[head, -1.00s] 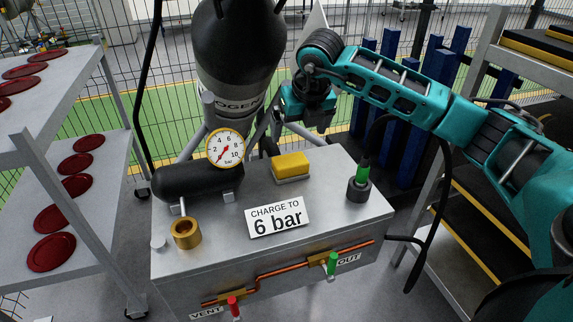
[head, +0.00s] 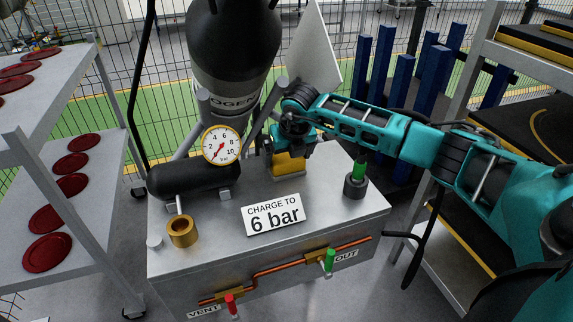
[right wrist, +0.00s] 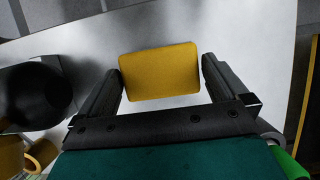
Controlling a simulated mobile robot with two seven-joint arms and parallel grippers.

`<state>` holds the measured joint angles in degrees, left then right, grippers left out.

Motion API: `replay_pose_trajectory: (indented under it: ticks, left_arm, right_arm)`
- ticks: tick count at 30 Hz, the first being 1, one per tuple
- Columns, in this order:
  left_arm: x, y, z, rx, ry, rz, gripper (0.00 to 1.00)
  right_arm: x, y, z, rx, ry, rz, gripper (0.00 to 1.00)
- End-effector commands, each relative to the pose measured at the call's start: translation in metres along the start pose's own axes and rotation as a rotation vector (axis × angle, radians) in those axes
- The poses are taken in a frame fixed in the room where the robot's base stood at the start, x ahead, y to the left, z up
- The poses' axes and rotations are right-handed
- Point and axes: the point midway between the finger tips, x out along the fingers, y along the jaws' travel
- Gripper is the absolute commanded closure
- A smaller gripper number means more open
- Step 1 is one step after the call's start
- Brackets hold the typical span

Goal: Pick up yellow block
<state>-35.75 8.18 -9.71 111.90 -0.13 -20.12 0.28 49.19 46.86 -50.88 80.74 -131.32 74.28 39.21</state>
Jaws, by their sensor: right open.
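The yellow block (head: 288,164) sits on the back of the grey metal cabinet top, partly hidden by my right gripper (head: 288,155) in the head view. In the right wrist view the yellow block (right wrist: 160,71) lies between the two dark fingers of my right gripper (right wrist: 161,80). The fingers are spread, with a visible gap on each side of the block. I cannot tell the exact height of the fingertips over the cabinet top. My left gripper shows in neither view.
The cabinet top (head: 215,257) also carries a pressure gauge (head: 221,146), a black cylinder (head: 193,181), a brass ring (head: 182,232), a "CHARGE TO 6 bar" sign (head: 273,215) and a green-tipped black fitting (head: 356,181). Shelves with red discs (head: 47,252) stand at left.

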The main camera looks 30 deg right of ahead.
Motion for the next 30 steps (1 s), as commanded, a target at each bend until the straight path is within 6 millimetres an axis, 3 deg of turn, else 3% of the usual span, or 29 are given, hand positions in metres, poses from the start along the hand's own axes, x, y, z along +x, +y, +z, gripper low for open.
replay_pose_trajectory:
  ticks: [6, 19, 30]
  left_arm:
    - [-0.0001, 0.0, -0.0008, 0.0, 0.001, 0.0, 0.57]
    - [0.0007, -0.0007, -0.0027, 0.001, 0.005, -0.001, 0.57]
    - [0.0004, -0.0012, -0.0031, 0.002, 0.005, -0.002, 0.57]
  right_arm:
    - [0.0002, 0.0003, 0.0, 0.0, 0.0, 0.001, 0.02]
    - [-0.0001, 0.0003, 0.0, 0.0, 0.0, 0.001, 0.42]
    - [-0.006, 0.0004, 0.0031, 0.001, -0.002, 0.002, 0.43]
